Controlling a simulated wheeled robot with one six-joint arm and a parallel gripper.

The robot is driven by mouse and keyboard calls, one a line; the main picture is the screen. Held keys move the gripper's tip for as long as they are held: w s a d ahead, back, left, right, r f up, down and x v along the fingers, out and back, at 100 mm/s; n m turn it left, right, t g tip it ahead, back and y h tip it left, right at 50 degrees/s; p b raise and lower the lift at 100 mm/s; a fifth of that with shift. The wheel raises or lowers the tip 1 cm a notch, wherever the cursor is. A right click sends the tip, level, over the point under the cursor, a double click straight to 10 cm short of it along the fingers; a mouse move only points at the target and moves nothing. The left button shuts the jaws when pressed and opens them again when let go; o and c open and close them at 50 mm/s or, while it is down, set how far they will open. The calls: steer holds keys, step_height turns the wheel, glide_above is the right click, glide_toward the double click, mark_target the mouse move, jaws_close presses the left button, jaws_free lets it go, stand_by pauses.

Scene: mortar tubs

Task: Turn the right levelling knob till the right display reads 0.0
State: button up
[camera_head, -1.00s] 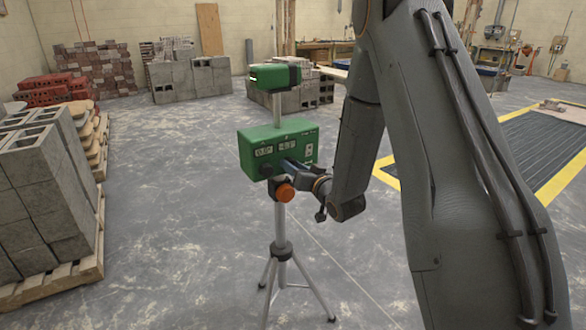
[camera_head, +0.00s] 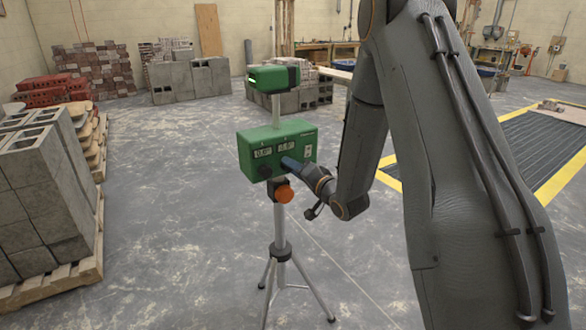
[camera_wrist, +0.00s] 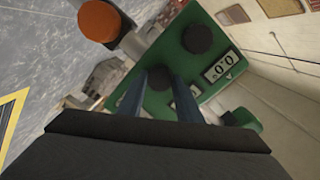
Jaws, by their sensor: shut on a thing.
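A green levelling box (camera_head: 303,137) stands on a tripod in the head view. Its left display (camera_head: 262,153) reads 0.0; in the wrist view this display (camera_wrist: 221,67) shows the same, rotated. The right display (camera_head: 286,148) shows small digits, perhaps -1.9, too small to be sure. The left dark knob (camera_head: 264,172) is free, and it also shows in the wrist view (camera_wrist: 197,39). My gripper (camera_head: 287,162) has its blue fingers at the box's front below the right display. In the wrist view my gripper (camera_wrist: 167,76) is shut on the right knob, mostly hidden between the fingers.
An orange knob (camera_head: 284,194) sits on the tripod (camera_head: 280,235) just under the box. A green head (camera_head: 271,77) tops the post above. A pallet of grey blocks (camera_head: 45,190) stands at left. The floor around the tripod is clear.

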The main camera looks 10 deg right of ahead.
stand_by(0.4)
steer(key=o, duration=1)
steer(key=shift+o, duration=0.2)
steer(key=b+v, duration=0.2)
steer(key=v, duration=0.5)
steer(key=shift+s+d, duration=0.2)
steer(key=shift+s, duration=0.2)
steer(key=s+d+f+n+g+h, duration=0.1)
steer(key=s+f+n+g+h, duration=0.35)
steer(key=s+g, duration=0.25)
steer(key=s+a+n+g, duration=0.1)
steer(key=s+g, duration=0.3)
steer(key=s, duration=0.6)
steer(key=s+a+n+g+h, duration=0.1)
steer(key=s+a+n+g, duration=0.1)
steer(key=s, duration=0.9)
steer(key=shift+a+g, duration=0.45)
steer(key=shift+g, duration=0.55)
